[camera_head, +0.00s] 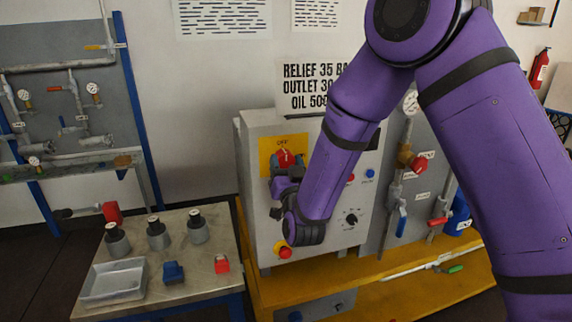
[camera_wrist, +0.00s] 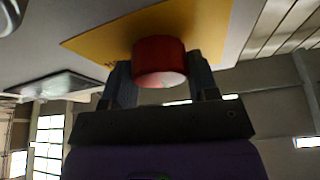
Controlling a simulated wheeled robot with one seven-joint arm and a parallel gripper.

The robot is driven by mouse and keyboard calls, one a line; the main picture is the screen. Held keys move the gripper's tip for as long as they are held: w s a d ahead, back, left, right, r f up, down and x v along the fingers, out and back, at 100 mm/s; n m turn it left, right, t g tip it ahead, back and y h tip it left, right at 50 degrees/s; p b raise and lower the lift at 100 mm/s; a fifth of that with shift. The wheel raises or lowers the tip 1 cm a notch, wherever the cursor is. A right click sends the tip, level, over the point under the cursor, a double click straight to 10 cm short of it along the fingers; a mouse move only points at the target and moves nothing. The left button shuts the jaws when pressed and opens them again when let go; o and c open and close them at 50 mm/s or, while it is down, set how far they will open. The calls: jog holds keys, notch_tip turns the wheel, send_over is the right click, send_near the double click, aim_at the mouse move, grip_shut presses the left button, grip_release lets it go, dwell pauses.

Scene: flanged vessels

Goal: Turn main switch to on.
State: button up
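The main switch (camera_head: 285,158) is a red knob on a yellow plate on the front of the grey control cabinet, with "OFF" lettered above it. A white mark shows on the knob's face. In the wrist view the red knob (camera_wrist: 160,62) sits between my two fingers, against the yellow plate (camera_wrist: 95,42). My gripper (camera_wrist: 160,75) has one finger on each side of the knob, with no clear gap. In the head view my gripper (camera_head: 287,172) reaches the knob from below and partly hides the plate.
The cabinet (camera_head: 258,220) also carries a red button on yellow (camera_head: 284,252) below my gripper and a black dial (camera_head: 351,218) to the right. Valves and gauges are at the right. A side table (camera_head: 200,262) at left holds several small parts and a tray (camera_head: 113,282).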

jog(key=shift+m+h, duration=0.4)
jog(key=shift+m, duration=0.2)
jog(key=m+h, duration=0.1)
jog(key=m, duration=0.1)
jog(key=m+h, duration=0.1)
jog(key=m, duration=0.2)
jog(key=shift+h, duration=0.3)
jog(key=m+h, duration=0.1)
jog(key=m, duration=0.2)
jog(key=m+g+h, duration=0.1)
jog(key=m, duration=0.2)
jog(key=shift+g, duration=0.3)
jog(key=m+g, duration=0.1)
jog(key=m, duration=0.1)
jog(key=m+h, duration=0.1)
jog(key=m, duration=0.2)
jog(key=shift+a+r+g, duration=0.1)
jog(key=shift+g, duration=0.3)
jog(key=m+g, duration=0.1)
jog(key=m, duration=0.2)
jog(key=shift+s+m, duration=0.1)
jog(key=shift+m, duration=0.3)
jog(key=o, duration=0.9)
